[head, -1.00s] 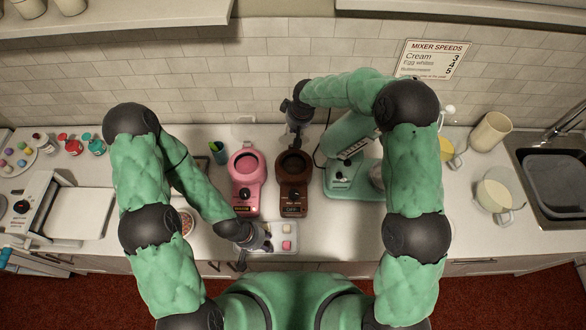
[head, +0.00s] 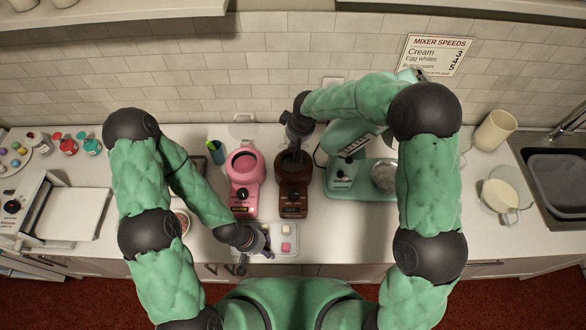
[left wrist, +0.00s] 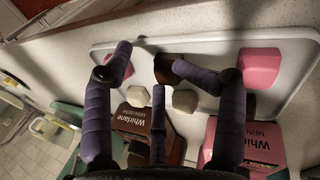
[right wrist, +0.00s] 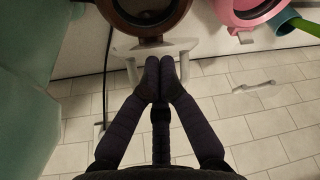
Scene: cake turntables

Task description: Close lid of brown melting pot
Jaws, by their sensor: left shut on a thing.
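The brown melting pot (head: 292,197) stands on the counter, its round opening (right wrist: 147,12) partly covered by my right arm in the head view. A pale lid handle (right wrist: 187,57) shows behind its rim in the right wrist view, so the lid appears open. My right gripper (right wrist: 161,66) has its fingertips together beside this handle; I cannot tell whether they touch the lid. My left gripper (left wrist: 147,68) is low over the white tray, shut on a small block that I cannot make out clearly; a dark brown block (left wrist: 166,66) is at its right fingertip.
The pink melting pot (head: 244,190) stands just left of the brown one. The green mixer (head: 345,177) stands close on the right. The tray (left wrist: 110,45) holds pink (left wrist: 259,66) and pale blocks. A tiled wall (head: 270,60) is behind.

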